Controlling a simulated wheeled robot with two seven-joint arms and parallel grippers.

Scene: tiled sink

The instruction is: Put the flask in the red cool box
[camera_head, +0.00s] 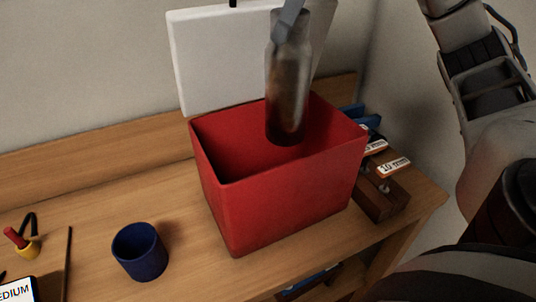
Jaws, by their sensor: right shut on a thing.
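The red cool box (285,205) stands on the wooden bench with its opening facing up and its white lid (213,62) raised at the back. The grey metal flask (288,85) is upright over the box's opening. Its lower end shows against the red inside, and I cannot tell whether it is below the rim or touches the floor of the box. My right gripper (288,20) is at the flask's top, shut on it, and mostly cut off by the top edge of the view. My left gripper is not in view.
A blue cup (139,251) stands left of the box. A red and yellow object (22,243) and a card marked "MEDIUM" (18,290) lie at the far left. A wooden block with labelled tags (380,196) sits right of the box, near the bench's right end.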

